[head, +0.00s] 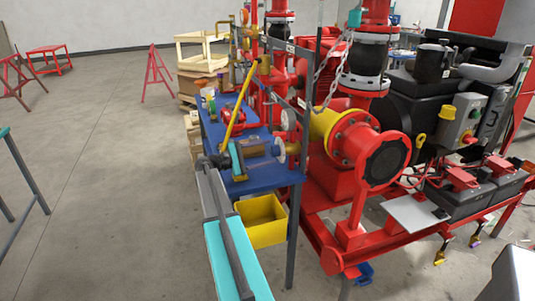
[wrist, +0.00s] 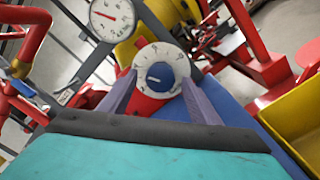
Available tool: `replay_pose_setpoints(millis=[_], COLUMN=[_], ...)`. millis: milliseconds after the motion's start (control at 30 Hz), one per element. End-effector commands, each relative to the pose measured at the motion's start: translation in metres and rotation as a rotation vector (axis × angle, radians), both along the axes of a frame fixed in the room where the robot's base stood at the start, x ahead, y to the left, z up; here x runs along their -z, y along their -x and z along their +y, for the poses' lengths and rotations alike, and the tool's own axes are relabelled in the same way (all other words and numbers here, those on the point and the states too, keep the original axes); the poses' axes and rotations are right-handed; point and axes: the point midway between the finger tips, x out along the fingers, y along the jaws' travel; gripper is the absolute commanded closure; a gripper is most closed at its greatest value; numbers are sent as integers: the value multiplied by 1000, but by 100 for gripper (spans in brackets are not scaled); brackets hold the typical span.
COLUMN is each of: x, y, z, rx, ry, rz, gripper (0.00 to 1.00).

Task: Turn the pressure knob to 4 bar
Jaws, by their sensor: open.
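The pressure knob (wrist: 160,76) has a blue centre with a pale mark on it and a white numbered dial around it. The mark points to the left; the numbers are too small to read surely. In the head view the white dial (head: 279,151) shows edge-on above the blue bench. My gripper (wrist: 158,82) is open, with one grey finger at the left and one at the right of the knob's lower part. I cannot tell whether the fingers touch it. In the head view my gripper (head: 262,150) reaches right toward the dial.
A round pressure gauge (wrist: 115,17) with a red needle stands up left of the knob. The blue bench (head: 262,182) lies under the gripper, with a yellow bin (head: 262,222) at its front. Red pump piping (head: 370,150) stands close at the right. Open floor lies left.

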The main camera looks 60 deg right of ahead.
Motion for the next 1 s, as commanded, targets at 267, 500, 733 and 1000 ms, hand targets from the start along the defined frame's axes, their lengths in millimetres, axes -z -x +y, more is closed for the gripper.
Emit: replay_pose_setpoints(millis=[267, 500, 733, 1000], x=[3, 4, 4, 3], y=[-25, -48, -66, -73], z=[33, 64, 90, 101], rx=[-3, -3, -2, -1], ry=[1, 0, 1, 1], rz=[-1, 0, 1, 1], gripper=[43, 43, 43, 43])
